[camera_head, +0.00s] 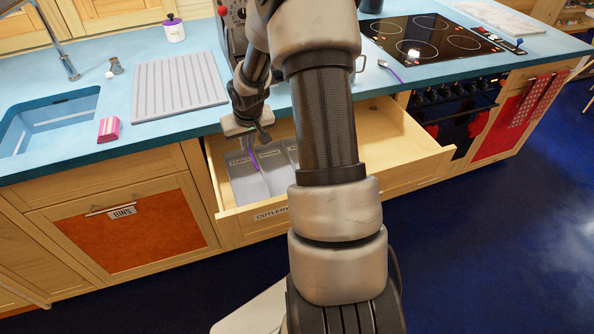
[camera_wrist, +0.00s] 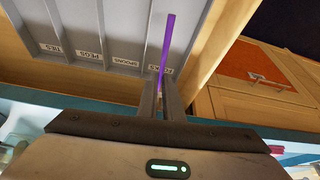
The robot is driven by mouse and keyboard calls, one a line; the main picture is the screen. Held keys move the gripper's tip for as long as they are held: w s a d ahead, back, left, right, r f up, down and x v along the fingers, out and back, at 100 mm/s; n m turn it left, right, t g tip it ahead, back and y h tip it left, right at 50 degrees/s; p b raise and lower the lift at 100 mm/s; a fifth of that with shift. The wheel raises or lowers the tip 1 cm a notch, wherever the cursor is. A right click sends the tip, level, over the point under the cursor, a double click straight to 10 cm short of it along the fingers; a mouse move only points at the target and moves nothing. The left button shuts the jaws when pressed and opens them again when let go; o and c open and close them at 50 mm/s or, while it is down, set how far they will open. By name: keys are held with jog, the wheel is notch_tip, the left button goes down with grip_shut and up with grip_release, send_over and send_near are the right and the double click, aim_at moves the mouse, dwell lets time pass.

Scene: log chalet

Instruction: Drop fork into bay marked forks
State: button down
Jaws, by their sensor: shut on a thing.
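The fork shows as a slim purple length in the wrist view (camera_wrist: 168,48) and the head view (camera_head: 254,160). My gripper (camera_wrist: 161,92) is shut on it; it also shows in the head view (camera_head: 251,138). The fork's gripped end is hidden between the fingers. The grey cutlery tray (camera_head: 252,187) lies in the open drawer below. In the wrist view, the bay labelled FORKS (camera_wrist: 187,38) is the rightmost one, and the fork points across it. My gripper is at its labelled end, above the tray. I cannot tell how far down the fork reaches.
The wooden drawer (camera_head: 415,152) stands open, with bare room on its right; my arm hides its middle. The blue worktop (camera_head: 180,125) edge is close behind my gripper. A ridged grey board (camera_head: 180,83) and pink block (camera_head: 108,129) lie left. A purple-handled utensil (camera_head: 391,72) lies near the hob.

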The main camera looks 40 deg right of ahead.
notch_tip(320, 180, down, 6)
jog(key=b, duration=0.4)
jog(key=c, duration=1.8)
grip_release()
jog(key=shift+c, duration=0.2)
jog(key=p+v, duration=0.3)
jog(key=v, duration=1.4)
jog(key=shift+r, duration=0.2)
